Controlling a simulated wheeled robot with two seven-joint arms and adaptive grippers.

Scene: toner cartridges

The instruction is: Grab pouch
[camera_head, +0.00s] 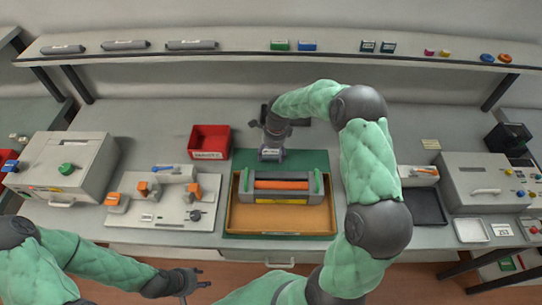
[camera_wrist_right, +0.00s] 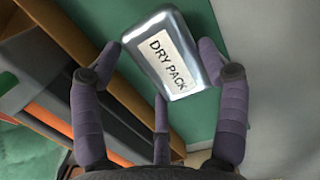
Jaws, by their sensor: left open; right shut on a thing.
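The pouch (camera_wrist_right: 168,72) is a small silver pack labelled "DRY PACK" in the right wrist view. It also shows in the head view (camera_head: 271,155), over the back of the green mat, just behind the wooden tray. My right gripper (camera_head: 273,142) reaches down to it from above. In the right wrist view the fingers of the right gripper (camera_wrist_right: 160,58) are on both sides of the pouch, shut on it. Whether the pouch still touches the mat is unclear. My left gripper (camera_head: 192,280) is open and empty, low in front of the table edge.
The wooden tray (camera_head: 232,214) holds a grey cartridge with an orange roller (camera_head: 281,185). A red bin (camera_head: 209,139) stands left of the pouch. A fixture plate (camera_head: 165,212) is at left, a black tray (camera_head: 424,207) at right. A shelf (camera_head: 240,46) runs behind.

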